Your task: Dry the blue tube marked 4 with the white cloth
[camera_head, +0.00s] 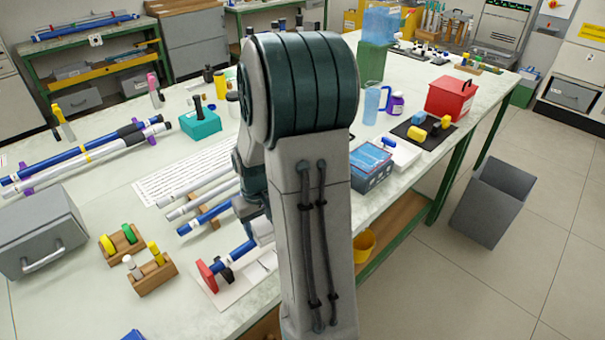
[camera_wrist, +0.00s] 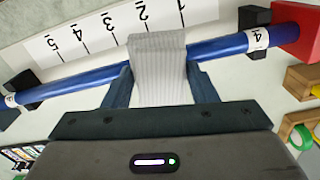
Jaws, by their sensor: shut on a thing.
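The blue tube marked 4 (camera_wrist: 222,48) lies across the wrist view on black supports, its marked white band near the red end block (camera_wrist: 296,30). In the head view the tube (camera_head: 240,250) is partly hidden by my arm. The white cloth (camera_wrist: 158,68) is a ribbed pale piece covering the tube's middle. My gripper (camera_wrist: 160,84) is shut on the cloth, with a dark finger on either side of it at the tube. Whether the cloth wraps fully round the tube cannot be told.
A numbered scale strip (camera_wrist: 100,34) lies behind the tube. Wooden blocks with coloured rings (camera_head: 152,275) stand close by the red end. Other white and blue rods (camera_head: 205,215) lie on a wooden rack behind. A grey box (camera_head: 40,235) stands at the left.

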